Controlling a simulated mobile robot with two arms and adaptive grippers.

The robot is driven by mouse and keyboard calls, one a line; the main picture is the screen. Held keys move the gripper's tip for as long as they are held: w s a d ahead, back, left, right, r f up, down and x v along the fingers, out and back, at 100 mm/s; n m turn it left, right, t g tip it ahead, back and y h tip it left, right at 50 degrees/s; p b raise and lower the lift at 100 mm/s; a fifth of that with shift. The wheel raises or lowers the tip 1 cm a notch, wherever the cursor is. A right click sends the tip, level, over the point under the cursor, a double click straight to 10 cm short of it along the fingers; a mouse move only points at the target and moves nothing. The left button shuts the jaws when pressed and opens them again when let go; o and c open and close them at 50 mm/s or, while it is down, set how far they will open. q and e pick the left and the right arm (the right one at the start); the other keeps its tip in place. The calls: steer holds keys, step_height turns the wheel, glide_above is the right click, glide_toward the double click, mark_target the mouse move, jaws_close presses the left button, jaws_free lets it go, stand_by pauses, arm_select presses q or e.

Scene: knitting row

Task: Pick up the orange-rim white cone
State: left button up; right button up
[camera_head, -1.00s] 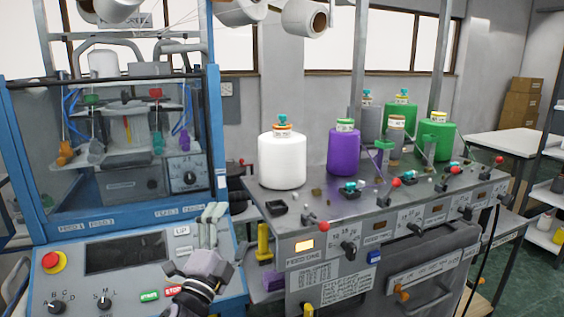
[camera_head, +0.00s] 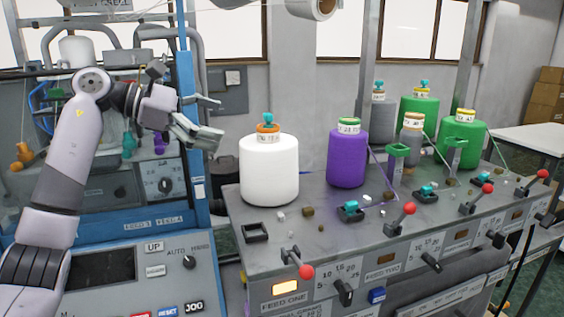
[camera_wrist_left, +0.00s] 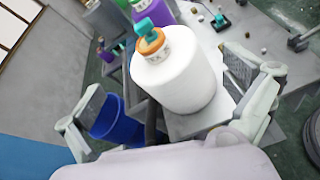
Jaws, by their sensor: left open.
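The white cone with the orange rim (camera_head: 268,170) stands upright on the left end of the grey machine top (camera_head: 325,225). It has a white label and a teal piece on its top. My left gripper (camera_head: 208,120) is open and empty, just left of the cone and about level with its top. In the left wrist view the cone (camera_wrist_left: 180,82) shows between the spread fingers, farther off than they are, with its orange rim (camera_wrist_left: 151,42) toward the upper left. My right gripper is not in view.
A purple cone (camera_head: 347,158) stands right of the white one, with green cones (camera_head: 463,142) and a grey cone (camera_head: 377,118) beyond. Red-knobbed levers (camera_head: 304,270) line the front edge. A blue-framed cabinet (camera_head: 187,100) stands close behind my left arm. A blue bin (camera_wrist_left: 118,120) shows low in the wrist view.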

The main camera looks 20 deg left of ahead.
mark_target(267, 140)
arm_select(q)
steer(key=p+x, duration=0.1)
steer(key=x, duration=0.1)
steer(key=p+x, duration=0.1)
steer(key=x, duration=0.2)
steer(key=s+p+x, duration=0.1)
steer(key=p+x, duration=0.1)
steer(key=x, duration=0.1)
steer(key=shift+d+f, duration=0.35)
steer(key=shift+d, duration=0.05)
steer(key=shift+x, duration=0.9)
steer(key=shift+w+d+f, duration=0.1)
steer(key=shift+w+f, duration=0.05)
steer(key=shift+f, duration=0.05)
steer(key=shift+c, duration=0.6)
steer(key=c, duration=0.8)
steer(key=shift+f, duration=0.1)
steer(key=c, duration=0.8)
steer(key=shift+c, duration=0.5)
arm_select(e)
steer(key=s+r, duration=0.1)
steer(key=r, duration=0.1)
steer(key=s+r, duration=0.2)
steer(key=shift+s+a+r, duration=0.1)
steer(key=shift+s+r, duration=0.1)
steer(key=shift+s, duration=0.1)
